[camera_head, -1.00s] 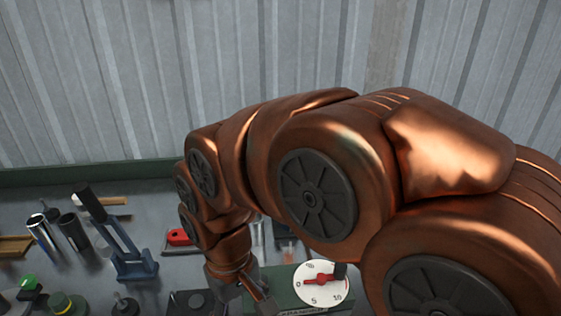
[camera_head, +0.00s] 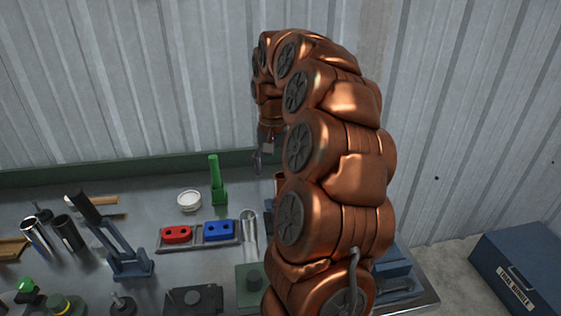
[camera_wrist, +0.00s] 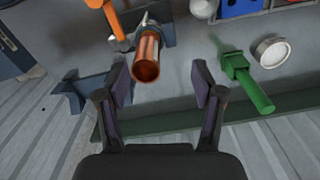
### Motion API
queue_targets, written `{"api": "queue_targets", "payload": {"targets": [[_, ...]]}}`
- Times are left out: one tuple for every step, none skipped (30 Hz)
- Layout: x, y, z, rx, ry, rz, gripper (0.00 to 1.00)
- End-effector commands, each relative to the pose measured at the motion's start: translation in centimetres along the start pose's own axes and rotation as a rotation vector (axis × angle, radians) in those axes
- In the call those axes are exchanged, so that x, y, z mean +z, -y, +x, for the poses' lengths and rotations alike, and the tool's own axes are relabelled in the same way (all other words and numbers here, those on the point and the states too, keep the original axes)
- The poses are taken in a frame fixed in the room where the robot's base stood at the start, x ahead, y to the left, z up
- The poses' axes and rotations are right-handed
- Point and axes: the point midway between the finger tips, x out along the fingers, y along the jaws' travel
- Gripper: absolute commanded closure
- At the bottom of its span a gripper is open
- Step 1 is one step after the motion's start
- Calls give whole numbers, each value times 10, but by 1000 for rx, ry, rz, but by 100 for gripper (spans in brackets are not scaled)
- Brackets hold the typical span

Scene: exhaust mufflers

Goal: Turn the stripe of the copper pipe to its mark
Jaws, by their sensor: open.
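The copper pipe (camera_wrist: 147,68) shows in the wrist view with its open end toward the camera, at the far end of my fingers and left of the middle. Its other end meets a dark blue and grey holder (camera_wrist: 155,35). I cannot make out its stripe or the mark. My gripper (camera_wrist: 160,80) is open, with one finger on each side of the pipe's line and nothing between them. In the head view my gripper (camera_head: 261,158) points down above the back of the bench. A small copper edge (camera_head: 279,183) shows there beside my arm, the rest hidden.
A green upright part (camera_head: 217,182) and a white bowl (camera_head: 189,201) stand left of my gripper. Red (camera_head: 176,234) and blue (camera_head: 219,230) blocks sit in a tray. An orange handle (camera_wrist: 107,17) lies near the pipe. A blue box (camera_head: 522,268) stands at the right.

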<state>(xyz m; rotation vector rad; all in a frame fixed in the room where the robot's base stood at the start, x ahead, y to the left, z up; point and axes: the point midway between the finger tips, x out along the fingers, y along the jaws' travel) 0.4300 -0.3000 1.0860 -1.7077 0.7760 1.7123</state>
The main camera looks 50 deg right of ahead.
Motion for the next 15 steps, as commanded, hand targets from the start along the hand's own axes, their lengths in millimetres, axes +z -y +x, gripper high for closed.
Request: {"api": "queue_targets", "payload": {"targets": [[-8, -7, 0, 2, -2, 27, 32], [-11, -11, 1, 3, -2, 39, 32], [-14, -14, 1, 4, -3, 52, 32], [-16, -16, 2, 4, -3, 59, 32], [-18, -18, 2, 5, -3, 64, 32], [-19, -19, 4, 5, -3, 68, 32], [-19, -20, 4, 5, -2, 70, 32], [-19, -20, 6, 6, -2, 71, 32], [-19, -20, 8, 6, -1, 71, 32], [-19, -20, 10, 6, 0, 70, 32], [-19, -20, 13, 6, -1, 70, 32], [-19, -20, 16, 5, -3, 70, 32], [-20, -20, 19, 4, -4, 70, 32], [-19, -20, 23, 5, -3, 70, 32], [-18, -20, 28, 5, 0, 70, 32]]}}
